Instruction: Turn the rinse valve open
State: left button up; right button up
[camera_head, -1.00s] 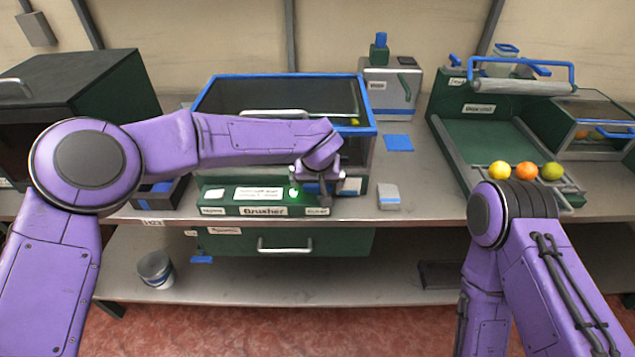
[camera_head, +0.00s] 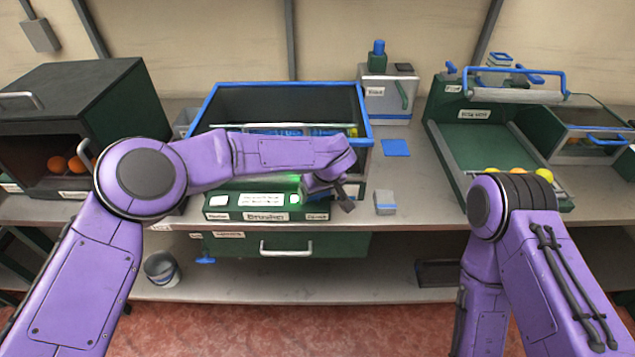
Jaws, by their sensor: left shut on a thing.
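The brusher's green front panel (camera_head: 232,214) carries a white display, a button and a small label at its right end. My left gripper (camera_head: 344,197) is at the right end of this panel. Its dark fingers are shut, apparently on the rinse valve's handle, which the gripper and wrist hide.
The brusher tank (camera_head: 215,108) stands behind my left forearm. A grey block (camera_head: 385,202) sits right of the gripper, with a blue pad (camera_head: 396,148) behind. Several fruits (camera_head: 543,175) lie on the right-hand green chute. Oranges (camera_head: 58,164) show in the left box.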

pick_arm(q)
jog(key=o, duration=1)
